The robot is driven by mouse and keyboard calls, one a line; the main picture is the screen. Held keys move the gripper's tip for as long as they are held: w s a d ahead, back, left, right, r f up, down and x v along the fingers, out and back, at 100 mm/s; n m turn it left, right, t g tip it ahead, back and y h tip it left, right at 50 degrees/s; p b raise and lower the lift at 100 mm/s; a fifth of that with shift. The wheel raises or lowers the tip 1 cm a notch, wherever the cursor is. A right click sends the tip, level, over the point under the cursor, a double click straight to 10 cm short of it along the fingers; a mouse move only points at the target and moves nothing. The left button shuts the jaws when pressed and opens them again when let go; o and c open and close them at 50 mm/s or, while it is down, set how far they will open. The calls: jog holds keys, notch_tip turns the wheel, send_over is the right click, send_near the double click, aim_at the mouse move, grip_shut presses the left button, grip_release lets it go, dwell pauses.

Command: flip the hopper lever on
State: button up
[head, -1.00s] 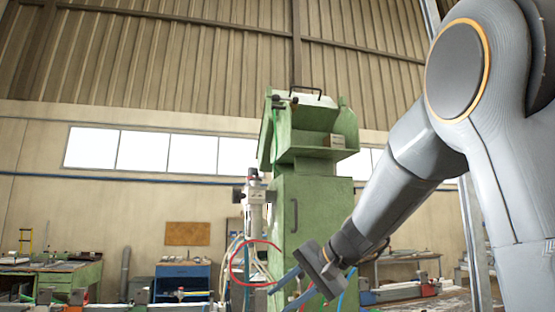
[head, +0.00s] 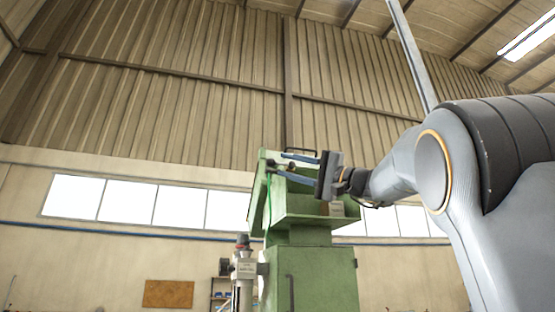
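The green hopper (head: 296,234) sits on top of a green cabinet in the middle of the head view. A small dark lever (head: 271,163) with a knob shows at the hopper's upper left edge. My gripper (head: 281,164) is in front of the hopper's upper part, with its two blue-grey fingers pointing left. The fingers are apart, one above the other, and the lever's dark parts appear between and just beyond their tips. I cannot tell whether the fingers touch the lever. The hopper's upper right part is hidden behind my gripper.
The green cabinet (head: 312,280) stands below the hopper. A grey-white cylindrical device (head: 243,272) stands at its left. A small labelled box (head: 336,208) is on the hopper's ledge under my wrist. The space left of the hopper is open up to the far wall.

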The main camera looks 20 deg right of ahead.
aim_at(280, 164)
jog(key=shift+p+x, duration=1.15)
jog(key=shift+x, duration=1)
jog(key=shift+c, duration=0.5)
grip_shut()
